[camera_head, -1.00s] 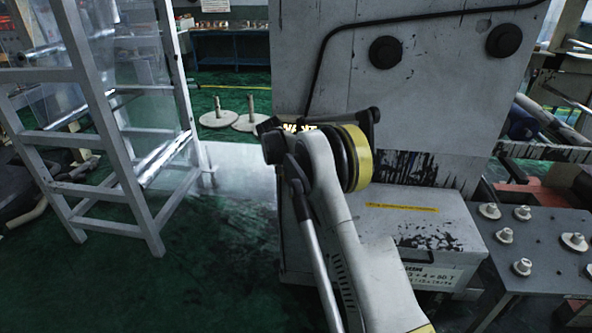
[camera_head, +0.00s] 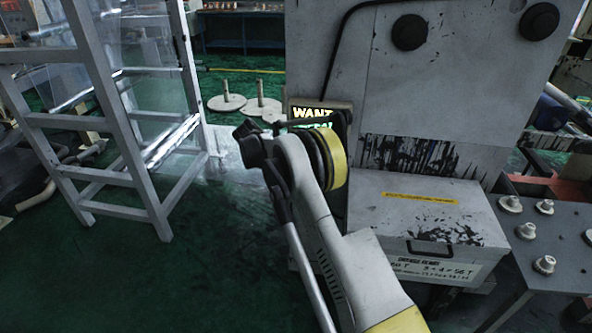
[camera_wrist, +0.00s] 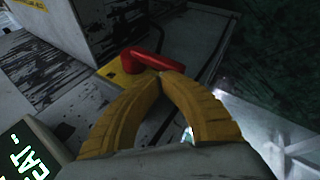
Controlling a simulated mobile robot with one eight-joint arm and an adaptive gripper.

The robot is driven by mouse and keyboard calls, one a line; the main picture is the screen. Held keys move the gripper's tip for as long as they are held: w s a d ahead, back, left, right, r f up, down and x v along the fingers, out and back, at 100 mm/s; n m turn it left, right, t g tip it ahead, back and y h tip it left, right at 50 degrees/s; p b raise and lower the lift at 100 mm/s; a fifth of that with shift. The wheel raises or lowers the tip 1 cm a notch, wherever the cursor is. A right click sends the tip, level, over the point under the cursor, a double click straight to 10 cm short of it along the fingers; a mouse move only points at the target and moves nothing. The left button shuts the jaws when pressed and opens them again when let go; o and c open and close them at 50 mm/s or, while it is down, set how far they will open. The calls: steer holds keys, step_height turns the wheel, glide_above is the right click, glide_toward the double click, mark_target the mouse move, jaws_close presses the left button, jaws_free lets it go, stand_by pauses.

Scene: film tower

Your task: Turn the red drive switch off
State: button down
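The red drive switch (camera_wrist: 153,61) shows in the wrist view as a red handle with a rounded hub at its left end. It sits on a yellow plate (camera_wrist: 112,73) on a scuffed grey panel. My gripper (camera_wrist: 165,79) has two yellow ribbed fingers whose tips come together at the near side of the handle, close to its right half. The tips look shut, with no part of the handle clearly between them. I cannot tell whether they touch it. In the head view the switch and my gripper are hidden.
A grey machine cabinet (camera_head: 455,90) stands behind my arm, with a lower grey box (camera_head: 400,235) in front. A lit sign (camera_head: 309,112) shows beside the arm. A white frame (camera_head: 135,150) stands left. A bench with metal knobs (camera_head: 570,230) is right. Green floor is clear front left.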

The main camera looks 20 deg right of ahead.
steer(key=shift+a+f, duration=0.1)
steer(key=shift+f, duration=0.15)
stand_by(0.5)
steer(key=r, duration=0.1)
steer(key=r+p, duration=0.1)
steer(key=r, duration=0.1)
steer(key=r+p, duration=0.1)
steer(key=r, duration=0.1)
steer(key=shift+w+a, duration=0.1)
steer(key=shift+a, duration=0.2)
steer(key=w+a+r+p, duration=0.1)
steer(key=a+r+p, duration=0.1)
steer(key=a, duration=0.6)
steer(key=shift+w+r, duration=0.15)
steer(key=shift+r, duration=0.7)
steer(key=shift+r, duration=0.1)
